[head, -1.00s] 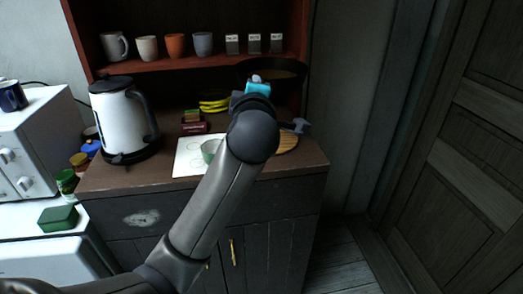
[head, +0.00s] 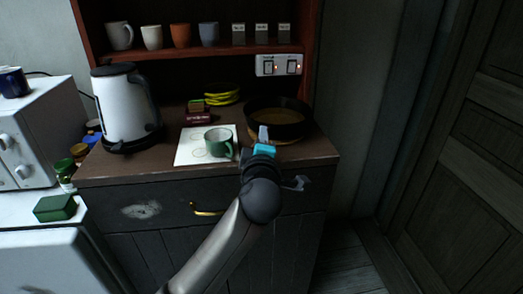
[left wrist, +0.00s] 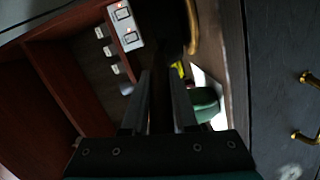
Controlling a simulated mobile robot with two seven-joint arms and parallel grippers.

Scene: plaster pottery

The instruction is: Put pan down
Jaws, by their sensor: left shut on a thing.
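The dark round pan (head: 290,131) is level at the right end of the brown counter, at or just above a round wooden board (head: 254,137). I cannot tell whether it fully rests there. My left gripper (head: 263,147) is at the counter's front edge, shut on the pan's handle (head: 263,132), which points toward me. In the left wrist view, the two fingers (left wrist: 160,105) point forward, and the dark pan blends into shadow beyond them. The board's rim also shows there (left wrist: 193,30). My right gripper is in neither view.
A green mug (head: 218,144) stands on a white sheet (head: 190,155) left of the gripper. A white kettle (head: 125,108), yellow dishes (head: 222,95) and small boxes (head: 198,117) stand farther left and back. A socket panel (head: 279,65) is behind the pan. Cups line the shelf above.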

